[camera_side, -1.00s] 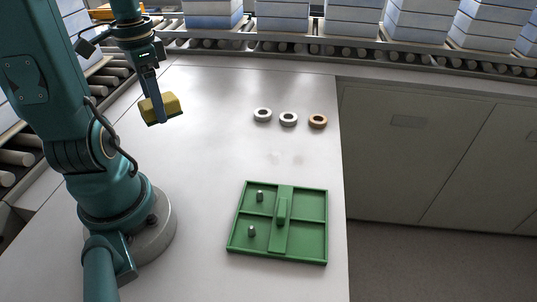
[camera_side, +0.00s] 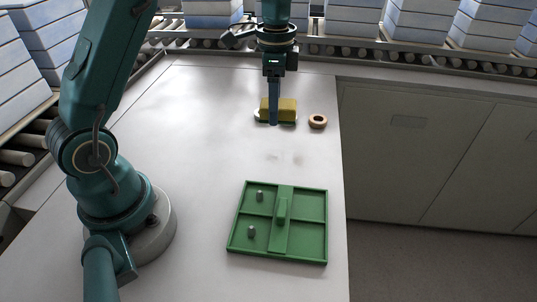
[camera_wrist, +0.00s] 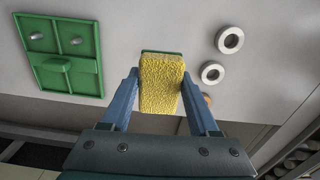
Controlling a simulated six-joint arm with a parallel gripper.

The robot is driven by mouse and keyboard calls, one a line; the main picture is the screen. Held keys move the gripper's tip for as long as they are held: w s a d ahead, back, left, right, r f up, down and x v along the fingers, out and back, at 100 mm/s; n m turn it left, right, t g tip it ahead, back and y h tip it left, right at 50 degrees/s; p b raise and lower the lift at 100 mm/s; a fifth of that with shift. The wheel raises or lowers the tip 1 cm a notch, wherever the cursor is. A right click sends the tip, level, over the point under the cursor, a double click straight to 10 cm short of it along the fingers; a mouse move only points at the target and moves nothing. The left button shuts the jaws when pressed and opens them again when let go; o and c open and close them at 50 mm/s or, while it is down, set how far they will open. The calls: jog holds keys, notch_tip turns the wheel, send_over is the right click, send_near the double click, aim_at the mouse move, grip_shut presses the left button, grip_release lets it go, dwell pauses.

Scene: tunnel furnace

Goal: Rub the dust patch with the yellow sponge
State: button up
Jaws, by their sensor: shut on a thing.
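My gripper (camera_side: 273,121) is shut on the yellow sponge (camera_side: 289,107), a block with a dark green underside. In the wrist view the sponge (camera_wrist: 161,83) sits between the two blue fingers (camera_wrist: 160,77). The sponge appears held above the table, in line with the white rings in the side view; its exact height is hard to judge. The dust patch (camera_side: 286,158) shows as faint smudges on the pale table, nearer the camera than the sponge and apart from it. I cannot make out the patch in the wrist view.
A green tray (camera_side: 232,232) with grey pegs and a central handle lies nearer the camera. An orange ring (camera_side: 317,121) lies right of the sponge. Two white rings (camera_wrist: 230,40) (camera_wrist: 212,72) show in the wrist view. The table (camera_side: 180,130) is clear at left; its right edge is close.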

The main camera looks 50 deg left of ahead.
aim_at(294, 168)
jog(key=shift+d+f+m, duration=0.15)
jog(key=shift+d+f, duration=0.1)
jog(key=shift+d, duration=0.25)
jog(key=shift+d+f+m, duration=0.15)
jog(key=shift+d+f, duration=0.05)
jog(key=shift+d, duration=0.25)
jog(key=shift+d+f, duration=0.1)
jog(key=shift+f, duration=3.7)
jog(key=shift+s+d+f, duration=0.15)
jog(key=shift+s+d, duration=1.1)
jog(key=shift+s, duration=0.05)
jog(key=shift+d, duration=0.25)
jog(key=shift+w+d, duration=0.55)
jog(key=shift+w+a, duration=1.1)
jog(key=shift+a, duration=0.05)
jog(key=shift+w+a, duration=0.25)
jog(key=shift+a, duration=0.05)
jog(key=shift+w+d, duration=0.15)
jog(key=shift+w, duration=0.1)
jog(key=shift+w+d, duration=0.45)
jog(key=shift+d, duration=0.15)
jog(key=shift+s+d, duration=1.35)
jog(key=shift+s, duration=0.1)
notch_tip(294, 168, up, 8)
